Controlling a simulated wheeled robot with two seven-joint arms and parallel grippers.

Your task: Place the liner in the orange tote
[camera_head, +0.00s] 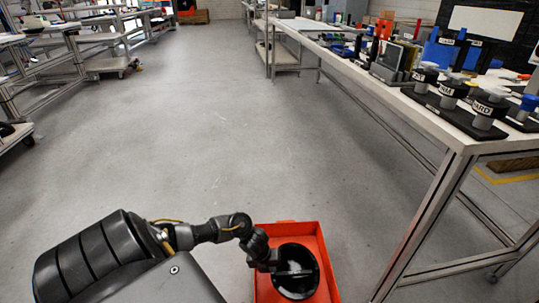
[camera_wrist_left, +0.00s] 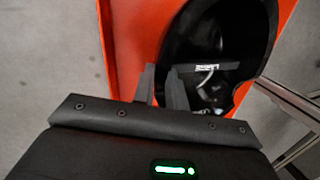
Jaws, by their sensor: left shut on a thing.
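The liner (camera_head: 297,284) is a black, bowl-like shell with its hollow side facing up. In the head view it shows within the outline of the orange tote (camera_head: 318,238); I cannot tell whether it touches the tote's floor. My left gripper (camera_head: 279,267) is shut on the liner's left edge. In the left wrist view, the fingers (camera_wrist_left: 162,84) meet the near-left edge of the liner (camera_wrist_left: 257,35), with the orange tote (camera_wrist_left: 125,50) behind it. A small white label shows inside the liner. My right gripper is not in view.
A long workbench (camera_head: 440,122) with a metal frame stands to the right, its near leg close to the tote. It carries black stands with knobs and other tools. Metal carts (camera_head: 100,45) stand at the left. The grey floor between is clear.

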